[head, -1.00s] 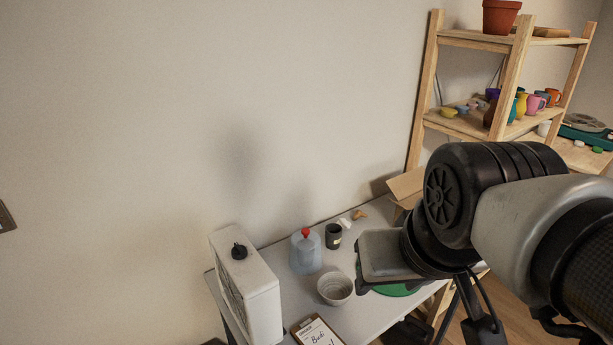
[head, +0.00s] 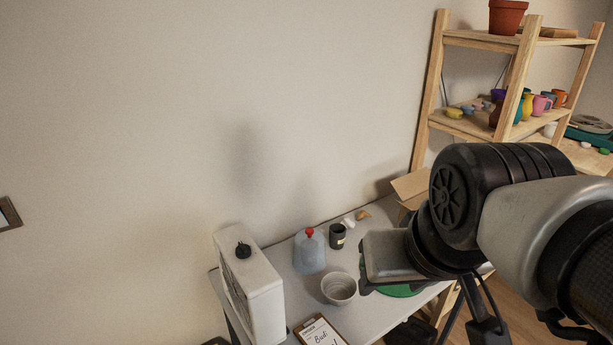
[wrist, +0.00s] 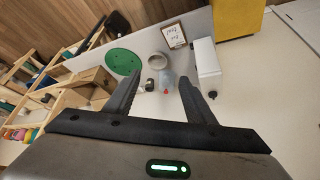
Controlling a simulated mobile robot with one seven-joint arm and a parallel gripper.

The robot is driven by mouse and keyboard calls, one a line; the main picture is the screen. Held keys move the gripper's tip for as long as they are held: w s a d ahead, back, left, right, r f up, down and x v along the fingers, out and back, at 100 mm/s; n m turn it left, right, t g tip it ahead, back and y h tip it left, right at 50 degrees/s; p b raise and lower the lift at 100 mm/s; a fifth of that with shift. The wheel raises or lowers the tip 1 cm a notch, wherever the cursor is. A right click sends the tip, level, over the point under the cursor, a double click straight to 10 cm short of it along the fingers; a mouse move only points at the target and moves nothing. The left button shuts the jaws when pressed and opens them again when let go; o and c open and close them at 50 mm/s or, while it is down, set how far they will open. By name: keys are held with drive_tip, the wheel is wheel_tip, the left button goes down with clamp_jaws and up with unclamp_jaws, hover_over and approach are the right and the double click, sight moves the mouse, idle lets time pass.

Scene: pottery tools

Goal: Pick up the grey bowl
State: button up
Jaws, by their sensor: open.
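The grey bowl (head: 339,288) stands upright on the table, in front of the jug with the red cap. It also shows in the wrist view (wrist: 158,60), beyond my fingertips and between the line of the two fingers. My gripper (wrist: 162,85) is open and empty, raised above the table and apart from the bowl. In the head view my arm fills the right side, and the fingers are hard to make out there.
A clear jug with a red cap (head: 309,254) and a dark cup (head: 337,236) stand behind the bowl. A white box-shaped unit (head: 256,290) is left, a clipboard (head: 318,332) in front, a green disc (wrist: 123,62) beside it. A wooden shelf (head: 431,90) stands at right.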

drive_tip(key=o, duration=0.3)
drive_tip(key=shift+w+f, duration=0.1)
drive_tip(key=o, duration=0.8)
drive_tip(key=w+f+n, duration=0.1)
drive_tip(key=w+d+f+n+h+b, duration=0.1)
drive_tip(key=shift+w+d+n, duration=0.15)
drive_tip(key=shift+d+n, duration=0.15)
drive_tip(key=shift+o, duration=0.5)
drive_tip(key=w+d+f+n+g+h+b, duration=0.1)
drive_tip(key=w+f+n+b, duration=0.1)
drive_tip(key=w+n, duration=0.3)
drive_tip(key=shift+d+f+h, duration=0.3)
drive_tip(key=shift+d+f, duration=0.05)
drive_tip(key=shift+f, duration=0.35)
drive_tip(key=n+b, duration=0.9)
drive_tip(key=n, duration=1.4)
hover_over(340, 291)
drive_tip(key=s+a, duration=0.2)
drive_tip(key=s, duration=0.3)
drive_tip(key=shift+t, duration=0.4)
wheel_tip(340, 291, down, 34)
drive_tip(key=shift+a+r, duration=0.1)
drive_tip(key=shift+r, duration=0.15)
drive_tip(key=shift+w+b+x, duration=0.25)
drive_tip(key=shift+b+x, duration=0.35)
drive_tip(key=shift+x, duration=2.25)
